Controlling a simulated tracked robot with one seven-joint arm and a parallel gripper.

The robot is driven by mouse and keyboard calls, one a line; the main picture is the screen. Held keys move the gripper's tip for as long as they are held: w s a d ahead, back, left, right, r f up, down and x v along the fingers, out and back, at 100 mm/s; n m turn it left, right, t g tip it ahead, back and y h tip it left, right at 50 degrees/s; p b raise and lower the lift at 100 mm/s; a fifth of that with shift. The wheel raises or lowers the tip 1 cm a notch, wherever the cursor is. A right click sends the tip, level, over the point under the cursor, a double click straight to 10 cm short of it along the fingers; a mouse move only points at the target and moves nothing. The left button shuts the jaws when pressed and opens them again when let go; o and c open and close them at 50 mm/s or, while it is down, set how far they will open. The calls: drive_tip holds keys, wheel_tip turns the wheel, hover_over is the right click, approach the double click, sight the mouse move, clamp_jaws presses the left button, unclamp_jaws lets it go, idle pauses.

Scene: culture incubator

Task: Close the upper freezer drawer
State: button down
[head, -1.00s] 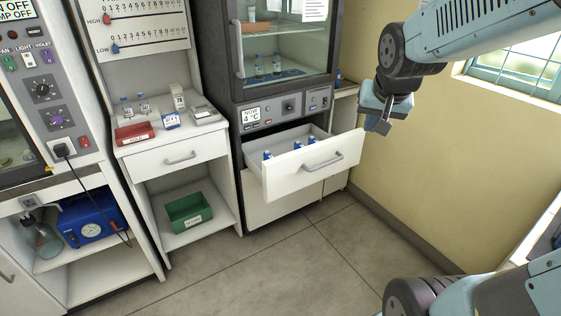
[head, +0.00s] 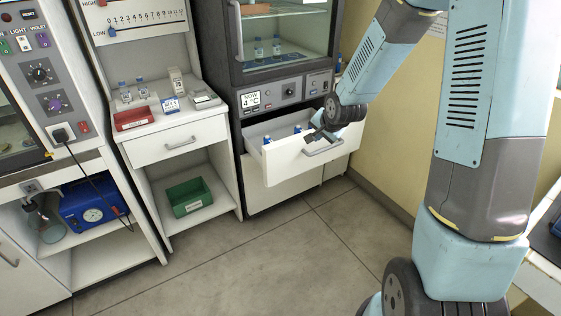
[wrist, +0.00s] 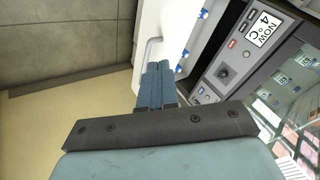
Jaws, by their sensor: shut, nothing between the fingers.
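The upper freezer drawer (head: 283,168), white with a grey bar handle (head: 325,149), stands pulled out below the glass-fronted cabinet. Bottles with blue caps (head: 267,139) are inside it. My gripper (head: 312,135) is at the drawer's front, near the top edge and handle; in the head view I cannot tell if it touches. In the wrist view my gripper's blue fingers (wrist: 156,84) are together with nothing between them. The drawer (wrist: 172,28) and its handle (wrist: 151,50) show just beyond the fingertips.
The control panel with a 4 °C display (head: 250,100) is above the drawer. A white side cabinet (head: 175,145) with a red box (head: 134,118) on top and a green bin (head: 189,197) below stands to the left. The tiled floor in front is clear. A yellow wall is at right.

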drive_tip(key=w+a+f+m+t+y, duration=0.1)
drive_tip(key=w+a+f+m, duration=0.15)
drive_tip(key=f, duration=0.45)
drive_tip(key=w+a+f+m+y, duration=0.1)
drive_tip(key=a+f+m, duration=0.1)
drive_tip(key=a+f, duration=0.35)
approach(277, 161)
drive_tip(key=x, duration=0.5)
drive_tip(key=shift+s+d+f, duration=0.15)
drive_tip(key=shift+s+f, duration=0.15)
drive_tip(key=shift+f, duration=0.15)
drive_tip(key=shift+w+a, duration=0.3)
drive_tip(key=shift+w, duration=0.25)
drive_tip(key=shift+w+d, duration=0.1)
